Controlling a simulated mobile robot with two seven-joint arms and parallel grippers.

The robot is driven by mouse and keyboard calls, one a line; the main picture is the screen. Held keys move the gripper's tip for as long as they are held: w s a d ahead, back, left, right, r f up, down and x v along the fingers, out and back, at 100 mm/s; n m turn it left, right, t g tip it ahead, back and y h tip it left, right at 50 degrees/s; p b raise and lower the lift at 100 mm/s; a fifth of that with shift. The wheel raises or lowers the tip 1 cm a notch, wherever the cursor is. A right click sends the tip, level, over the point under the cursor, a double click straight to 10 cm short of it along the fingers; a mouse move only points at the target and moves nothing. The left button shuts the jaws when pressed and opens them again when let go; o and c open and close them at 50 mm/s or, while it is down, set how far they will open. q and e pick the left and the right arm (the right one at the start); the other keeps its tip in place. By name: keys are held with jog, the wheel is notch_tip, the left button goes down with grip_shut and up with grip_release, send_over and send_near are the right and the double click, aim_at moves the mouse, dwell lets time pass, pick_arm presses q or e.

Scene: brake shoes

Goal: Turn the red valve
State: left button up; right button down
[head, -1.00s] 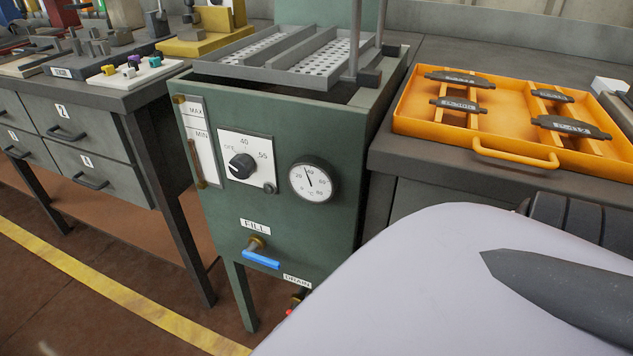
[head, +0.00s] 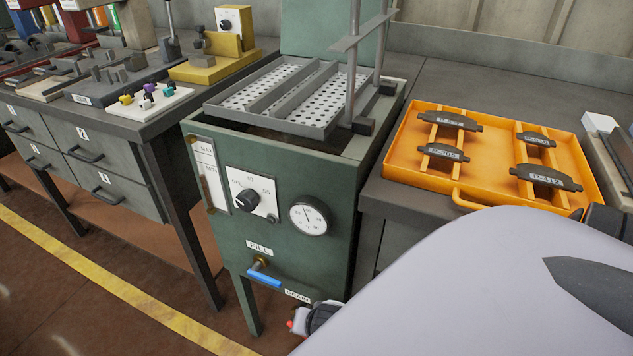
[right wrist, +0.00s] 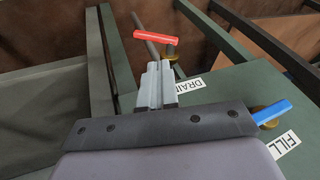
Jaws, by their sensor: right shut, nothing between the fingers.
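The red valve handle (right wrist: 168,34) sits on a brass stem beside the DRAIN label (right wrist: 186,87) in the right wrist view. In the head view only a small red part (head: 290,324) shows low on the green tank, mostly hidden by my right gripper (head: 305,320) and arm. In the right wrist view my right gripper (right wrist: 158,70) is shut and empty, its fingertips close to the red handle; I cannot tell whether they touch. The blue valve handle (head: 264,276) sits under the FILL label and also shows in the right wrist view (right wrist: 272,112). My left gripper is not in view.
The green tank (head: 275,190) carries a dial knob (head: 246,201), a gauge (head: 309,216) and a perforated tray (head: 330,120). An orange tray (head: 400,165) with several brake pads lies on the right bench. Table legs stand left of the tank.

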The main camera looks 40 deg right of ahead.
jog(key=shift+m+g+h, duration=0.6)
jog(key=shift+m, duration=0.3)
jog(key=b+x, duration=0.2)
jog(key=x, duration=0.1)
jog(key=s+b+x, duration=0.1)
jog(key=b+x, duration=0.1)
jog(key=x, duration=0.1)
jog(key=d+b+x, duration=0.1)
jog(key=b+x, duration=0.1)
jog(key=x, duration=0.1)
jog(key=shift+s+f, duration=0.1)
jog(key=shift+f, duration=0.3)
jog(key=shift+w+a+f, duration=0.15)
jog(key=shift+w+f, duration=0.25)
jog(key=shift+f, duration=0.1)
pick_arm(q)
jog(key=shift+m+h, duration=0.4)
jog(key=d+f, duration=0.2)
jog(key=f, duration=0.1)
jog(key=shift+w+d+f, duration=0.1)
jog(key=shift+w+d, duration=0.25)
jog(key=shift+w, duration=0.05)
pick_arm(e)
jog(key=shift+w+a, duration=0.1)
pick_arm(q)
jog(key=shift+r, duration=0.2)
pick_arm(e)
jog(key=shift+f, duration=0.1)
